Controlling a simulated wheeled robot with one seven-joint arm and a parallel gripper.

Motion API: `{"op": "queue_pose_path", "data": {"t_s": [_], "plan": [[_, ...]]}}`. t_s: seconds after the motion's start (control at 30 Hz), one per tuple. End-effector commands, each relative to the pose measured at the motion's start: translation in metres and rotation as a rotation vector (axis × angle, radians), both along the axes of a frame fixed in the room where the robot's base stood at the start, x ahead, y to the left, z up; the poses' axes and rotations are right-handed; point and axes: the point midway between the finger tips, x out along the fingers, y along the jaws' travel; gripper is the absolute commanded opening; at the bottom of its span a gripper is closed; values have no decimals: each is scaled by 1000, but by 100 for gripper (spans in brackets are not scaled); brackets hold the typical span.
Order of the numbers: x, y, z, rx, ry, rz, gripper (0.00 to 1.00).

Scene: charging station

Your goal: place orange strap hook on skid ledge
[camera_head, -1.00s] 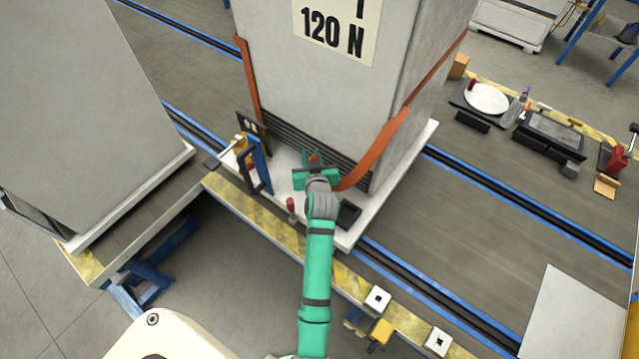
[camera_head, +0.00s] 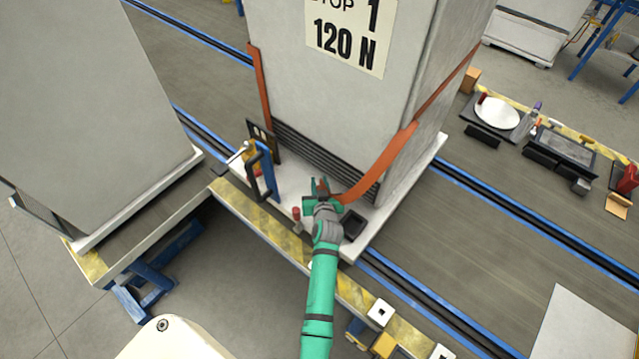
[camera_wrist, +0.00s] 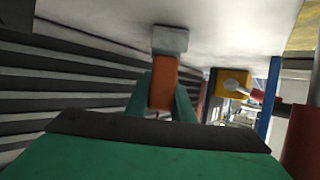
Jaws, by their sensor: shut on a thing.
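The orange strap (camera_head: 382,163) runs down the right side of the grey cabinet and along its front to my gripper (camera_head: 322,188). My gripper is at the cabinet's foot, just above the white skid ledge (camera_head: 283,178). In the wrist view, the teal fingers are shut on the orange strap hook (camera_wrist: 163,85). Its grey metal end (camera_wrist: 170,40) sticks out beyond the fingers and appears against the white surface (camera_wrist: 235,22). I cannot tell whether it touches or is seated. In the head view, the hook is mostly hidden by my gripper.
A blue post with a black handle (camera_head: 264,170) and a red-topped knob (camera_head: 296,214) stand left of my gripper. A small black tray (camera_head: 351,224) lies to its right. Black louvres (camera_head: 318,160) are close behind. Another cabinet (camera_head: 90,110) stands at left.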

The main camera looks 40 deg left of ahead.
Motion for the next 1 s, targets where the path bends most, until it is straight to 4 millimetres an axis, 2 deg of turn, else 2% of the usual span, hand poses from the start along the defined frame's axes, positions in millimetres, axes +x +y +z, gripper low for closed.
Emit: {"op": "queue_pose_path", "data": {"t_s": [0.23,0.27,0.3,0.33,0.7,0.87,1.0], "plan": [[0,0,-2,0,-1,-1,0],[0,0,-2,1,-1,0,29],[0,0,-2,1,-1,0,38],[0,0,-2,1,-1,0,40],[-1,-1,2,1,0,0,40],[-16,-14,8,0,0,-1,40],[-35,-31,19,1,-1,-2,40]]}}
